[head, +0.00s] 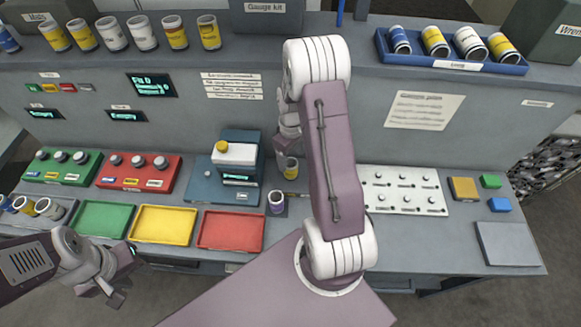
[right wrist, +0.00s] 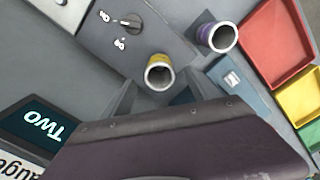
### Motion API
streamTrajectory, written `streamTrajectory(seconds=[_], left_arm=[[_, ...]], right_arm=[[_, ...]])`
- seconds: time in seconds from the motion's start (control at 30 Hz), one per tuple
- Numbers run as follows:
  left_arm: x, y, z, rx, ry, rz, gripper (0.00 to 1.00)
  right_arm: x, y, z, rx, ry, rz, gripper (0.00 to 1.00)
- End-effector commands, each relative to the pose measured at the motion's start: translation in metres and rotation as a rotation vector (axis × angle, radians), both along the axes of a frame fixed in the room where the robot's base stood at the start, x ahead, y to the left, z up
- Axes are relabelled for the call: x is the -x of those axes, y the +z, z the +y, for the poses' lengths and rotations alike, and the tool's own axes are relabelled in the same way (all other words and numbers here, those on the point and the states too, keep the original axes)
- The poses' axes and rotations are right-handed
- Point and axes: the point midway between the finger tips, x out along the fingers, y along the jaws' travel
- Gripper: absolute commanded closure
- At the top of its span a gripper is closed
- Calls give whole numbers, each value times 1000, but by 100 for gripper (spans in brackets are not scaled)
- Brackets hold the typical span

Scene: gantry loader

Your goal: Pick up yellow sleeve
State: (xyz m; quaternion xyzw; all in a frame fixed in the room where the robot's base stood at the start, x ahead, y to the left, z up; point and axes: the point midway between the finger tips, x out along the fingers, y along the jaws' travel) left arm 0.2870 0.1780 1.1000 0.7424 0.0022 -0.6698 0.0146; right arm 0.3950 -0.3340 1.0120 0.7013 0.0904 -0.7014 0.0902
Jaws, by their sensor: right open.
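A yellow sleeve (head: 291,168) with a pale rim stands on the bench, just right of the blue machine. In the right wrist view the yellow sleeve (right wrist: 159,75) shows its open end, in front of and between my right fingers. My right gripper (right wrist: 162,95) is open, with nothing held. In the head view it is mostly hidden behind my arm, close above the yellow sleeve. A purple sleeve (head: 276,202) stands nearer the front edge; it also shows in the right wrist view (right wrist: 217,38). My left gripper (head: 115,290) hangs in front of the bench at lower left; its opening is unclear.
The blue machine (head: 205,188) with a yellow-topped block stands left of the sleeves. Green, yellow and red trays (head: 230,247) line the front edge. A white knob panel (head: 405,207) lies to the right. More sleeves stand on the back shelf (head: 270,52) and in a blue bin (head: 385,55).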

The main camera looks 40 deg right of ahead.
Motion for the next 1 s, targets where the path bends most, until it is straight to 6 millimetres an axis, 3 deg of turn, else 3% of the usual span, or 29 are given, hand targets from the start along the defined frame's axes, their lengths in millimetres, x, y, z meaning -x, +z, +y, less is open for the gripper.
streamTrajectory(seconds=[0.1, 0.33, 0.6, 0.83, 0.87, 1.0], left_arm=[[0, 7, 0, 0, 0, 0, 64], [0, 11, 0, 0, 0, 0, 64], [0, 25, 0, 0, 0, 0, 64], [0, 24, 0, 0, 0, 0, 64], [0, 24, 0, 0, 0, 0, 64], [0, 24, 0, 0, 0, 0, 64]], right_arm=[[1, -16, 1, -1, 1, 3, 30], [0, -28, 0, -1, 1, 3, 30], [-2, -71, -1, -2, 1, 1, 30], [-2, -75, -1, -1, 1, -1, 30], [-2, -75, -1, -1, 1, -1, 33], [-2, -75, -1, -1, 1, -1, 72]])
